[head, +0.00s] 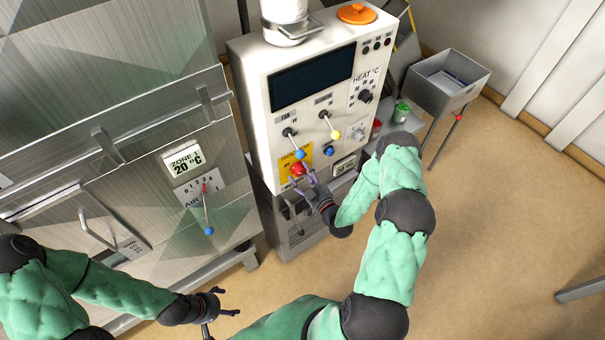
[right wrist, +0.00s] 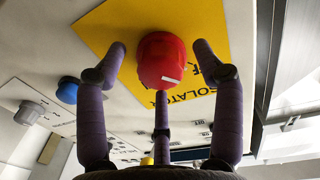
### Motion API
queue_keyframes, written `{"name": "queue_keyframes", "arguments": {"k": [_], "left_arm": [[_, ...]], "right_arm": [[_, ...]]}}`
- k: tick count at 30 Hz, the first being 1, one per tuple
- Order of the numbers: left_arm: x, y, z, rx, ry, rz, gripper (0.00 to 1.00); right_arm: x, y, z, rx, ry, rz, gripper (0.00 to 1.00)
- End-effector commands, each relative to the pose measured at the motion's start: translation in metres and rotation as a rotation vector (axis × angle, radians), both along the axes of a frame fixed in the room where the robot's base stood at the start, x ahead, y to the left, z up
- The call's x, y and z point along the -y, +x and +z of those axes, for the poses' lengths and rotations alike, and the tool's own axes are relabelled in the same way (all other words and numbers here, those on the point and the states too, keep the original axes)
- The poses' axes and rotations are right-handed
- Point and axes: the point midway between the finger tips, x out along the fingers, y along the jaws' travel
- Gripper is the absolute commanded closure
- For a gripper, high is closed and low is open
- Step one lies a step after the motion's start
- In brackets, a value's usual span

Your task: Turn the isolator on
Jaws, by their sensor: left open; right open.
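The isolator is a red knob (head: 297,169) on a yellow plate (head: 284,160), low on the front of the white control cabinet (head: 259,120). In the right wrist view the red knob (right wrist: 161,58) shows a short white mark near its edge, and the yellow plate (right wrist: 105,30) reads "ISOLATOR". My right gripper (head: 305,184) is at the knob. Its purple fingers are open, one on each side of the knob and one below, with visible gaps at the sides. Whether the lower finger touches cannot be told. My left gripper (head: 229,302) is open and empty, low in the head view.
Levers with blue (head: 300,154) and yellow (head: 335,134) tips and a blue button (head: 328,151) sit close to the knob. A steel oven (head: 130,150) stands left. A grey bin (head: 446,92) stands right. The floor at right is mostly clear.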

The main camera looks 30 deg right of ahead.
Motion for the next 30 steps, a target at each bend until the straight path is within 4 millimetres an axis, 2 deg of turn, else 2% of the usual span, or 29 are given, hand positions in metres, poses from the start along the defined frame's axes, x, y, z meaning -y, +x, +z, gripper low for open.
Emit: {"name": "queue_keyframes", "arguments": {"k": [10, 11, 15, 16, 17, 30], "left_arm": [[0.0, 0.0, 0.0006, 0.0, 0.0, 0.0, 0.22], [0.0, 0.0, 0.0006, 0.0, 0.0, 0.0, 0.22], [0.0, 0.0, 0.0006, 0.0, 0.0, 0.0, 0.22], [0.0, 0.0, 0.0006, 0.0, 0.0, 0.0, 0.22], [0.0, 0.0, 0.0006, 0.0, 0.0, 0.0, 0.22], [0.0, 0.0, -0.0018, 0.0, 0.0, 0.0, 0.22]], "right_arm": [[0.0, 0.0048, -0.0002, 0.0, 0.001, -0.001, 0.32], [0.0, 0.0047, -0.0002, 0.0, 0.001, -0.001, 0.35], [0.0, 0.0046, -0.0003, -0.001, 0.001, -0.001, 0.74], [-0.0001, 0.0046, -0.0003, -0.001, 0.001, -0.001, 0.83], [-0.0001, 0.0046, -0.0003, -0.001, 0.001, -0.001, 0.87], [-0.0008, 0.0039, -0.0018, -0.007, 0.03, -0.001, 0.88]]}}
